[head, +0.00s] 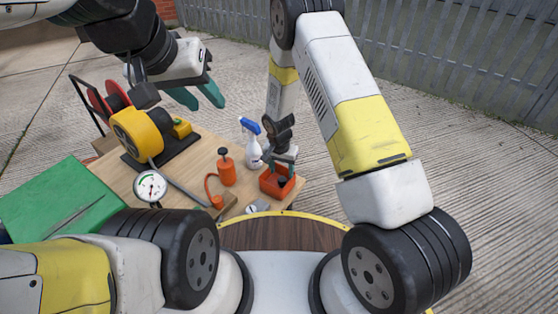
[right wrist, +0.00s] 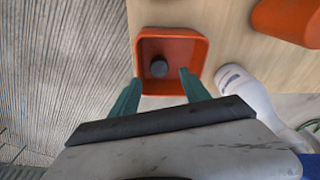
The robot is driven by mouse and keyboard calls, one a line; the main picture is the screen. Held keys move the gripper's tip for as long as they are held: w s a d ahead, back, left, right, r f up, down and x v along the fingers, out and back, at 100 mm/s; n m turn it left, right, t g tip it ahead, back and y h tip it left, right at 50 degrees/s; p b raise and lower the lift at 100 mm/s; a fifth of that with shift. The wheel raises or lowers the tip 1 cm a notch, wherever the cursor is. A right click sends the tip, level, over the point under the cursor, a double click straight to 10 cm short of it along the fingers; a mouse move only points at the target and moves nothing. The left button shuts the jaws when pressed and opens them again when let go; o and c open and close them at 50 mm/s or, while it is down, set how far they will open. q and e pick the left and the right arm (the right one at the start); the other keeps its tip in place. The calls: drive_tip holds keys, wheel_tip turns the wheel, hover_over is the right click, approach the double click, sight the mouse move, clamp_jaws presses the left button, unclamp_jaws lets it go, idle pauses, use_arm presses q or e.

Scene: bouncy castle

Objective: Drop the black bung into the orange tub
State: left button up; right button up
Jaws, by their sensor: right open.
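The orange tub (head: 266,190) stands near the right front corner of the wooden table, and its square opening shows in the right wrist view (right wrist: 203,50). In the head view the right gripper (head: 283,160) is just above the tub. My left gripper (head: 197,95) is open and empty in the air above the table's far side.
A white spray bottle (head: 253,152) with a blue head stands beside the tub. An orange container (head: 226,172) with a black top is left of it. A gauge (head: 150,186), yellow blower (head: 138,134) and green box (head: 60,198) are further left.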

wheel_tip(320, 180, up, 7)
drive_tip(key=s, duration=0.1)
drive_tip(key=shift+a+r, duration=0.2)
drive_tip(key=s+d+r+t+y, duration=0.1)
drive_tip(key=s+d+r, duration=0.15)
drive_tip(key=r, duration=0.55)
drive_tip(key=s+d+r+n, duration=0.1)
drive_tip(key=d+r, duration=0.2)
drive_tip(key=r, duration=0.5)
drive_tip(key=s+d+r+t+y, duration=0.1)
drive_tip(key=s+d+r, duration=0.15)
drive_tip(key=r, duration=0.55)
drive_tip(key=s+d+r+n+t, duration=0.1)
drive_tip(key=s+d+r, duration=0.2)
drive_tip(key=s+r, duration=0.3)
drive_tip(key=s+d+r+n+t, duration=0.1)
drive_tip(key=s+r, duration=0.5)
drive_tip(key=s, duration=0.6)
drive_tip(key=shift+d+r+n+y, duration=0.4)
drive_tip(key=shift+d+n, duration=0.3)
drive_tip(key=shift+d, duration=0.65)
